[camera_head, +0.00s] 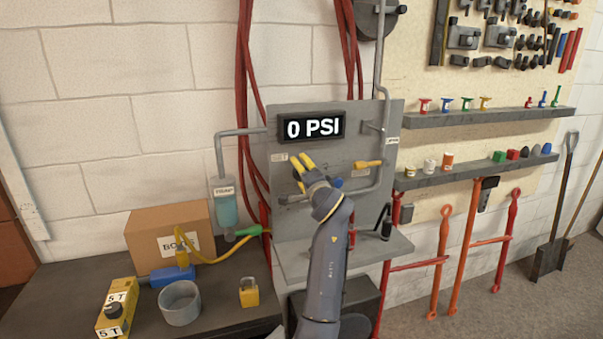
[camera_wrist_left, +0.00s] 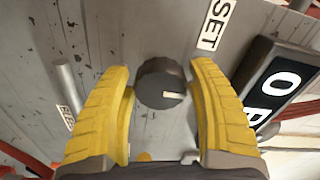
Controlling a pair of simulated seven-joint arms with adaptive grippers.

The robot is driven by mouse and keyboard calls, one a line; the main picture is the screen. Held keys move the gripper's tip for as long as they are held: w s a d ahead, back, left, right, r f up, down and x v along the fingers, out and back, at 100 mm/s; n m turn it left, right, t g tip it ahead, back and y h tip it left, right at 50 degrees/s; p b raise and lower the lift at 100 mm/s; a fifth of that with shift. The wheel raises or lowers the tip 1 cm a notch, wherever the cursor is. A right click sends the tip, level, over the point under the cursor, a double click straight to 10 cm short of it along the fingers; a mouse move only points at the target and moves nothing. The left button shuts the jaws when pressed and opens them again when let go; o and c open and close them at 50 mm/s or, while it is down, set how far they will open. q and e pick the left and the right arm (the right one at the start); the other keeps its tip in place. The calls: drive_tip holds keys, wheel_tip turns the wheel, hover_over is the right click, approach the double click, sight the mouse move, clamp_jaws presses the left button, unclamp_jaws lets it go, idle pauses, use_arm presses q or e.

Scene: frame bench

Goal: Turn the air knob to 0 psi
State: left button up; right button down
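The pressure display (camera_head: 311,127) on the grey panel (camera_head: 360,147) reads "0 PSI"; its edge also shows in the left wrist view (camera_wrist_left: 283,85). The round dark air knob (camera_wrist_left: 160,83) has a pale pointer mark directed to the right in that view. My left gripper (camera_wrist_left: 162,68) has its yellow fingers apart, one on each side of the knob, with narrow gaps visible. In the head view my left gripper (camera_head: 302,163) is at the panel just below the display, and the knob is hidden there. My right gripper is not in view.
A "SET" label (camera_wrist_left: 218,22) is near the knob. A yellow valve handle (camera_head: 368,164) and pipes are on the panel's right. A cardboard box (camera_head: 150,235), a grey cup (camera_head: 180,302) and a yellow padlock (camera_head: 249,292) stand on the bench at left.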

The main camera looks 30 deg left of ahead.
use_arm(q)
drive_tip(key=shift+o, duration=0.9)
drive_tip(key=shift+a, duration=0.1)
drive_tip(key=shift+s, duration=0.1)
drive_tip(key=v, duration=0.7)
drive_tip(key=shift+d, duration=0.25)
